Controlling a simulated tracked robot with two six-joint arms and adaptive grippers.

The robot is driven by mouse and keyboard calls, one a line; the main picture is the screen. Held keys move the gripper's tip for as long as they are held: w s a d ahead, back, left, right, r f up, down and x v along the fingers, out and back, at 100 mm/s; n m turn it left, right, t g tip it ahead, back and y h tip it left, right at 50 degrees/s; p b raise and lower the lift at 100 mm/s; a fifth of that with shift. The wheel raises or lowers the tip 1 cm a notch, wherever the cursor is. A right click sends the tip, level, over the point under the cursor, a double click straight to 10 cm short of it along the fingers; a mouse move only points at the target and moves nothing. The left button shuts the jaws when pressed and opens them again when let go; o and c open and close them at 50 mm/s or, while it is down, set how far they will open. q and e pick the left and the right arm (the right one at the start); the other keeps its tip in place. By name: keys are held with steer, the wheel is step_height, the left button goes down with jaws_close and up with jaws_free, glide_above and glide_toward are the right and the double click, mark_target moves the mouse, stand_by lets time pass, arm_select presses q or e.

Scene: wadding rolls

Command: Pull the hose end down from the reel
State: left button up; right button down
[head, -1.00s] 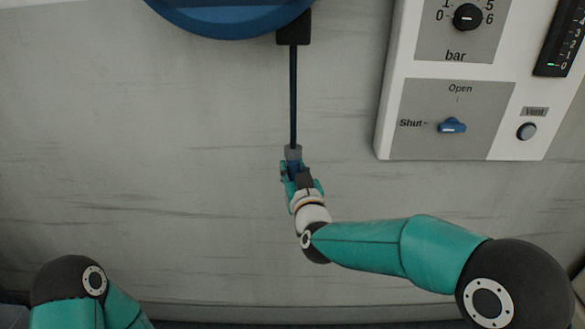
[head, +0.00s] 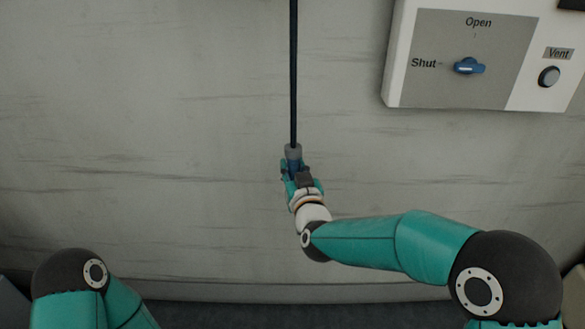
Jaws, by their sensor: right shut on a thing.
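The dark hose (head: 293,75) hangs straight down the wall from above the top edge of the head view. Its grey and blue end (head: 293,153) is at the middle of the picture. My right gripper (head: 292,172) is shut on the hose end from below. The reel is out of view. Only part of my left arm shows at the lower left; the left gripper is not in view.
A white control panel (head: 393,95) is on the wall at the upper right. It carries a blue valve handle (head: 469,66) and a round Vent button (head: 549,76). The pale wall (head: 150,150) left of the hose is bare. A dark floor strip (head: 300,312) shows at the bottom.

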steer(key=c, duration=0.9)
jaws_free()
steer(key=shift+s, duration=0.1)
steer(key=v, duration=1.2)
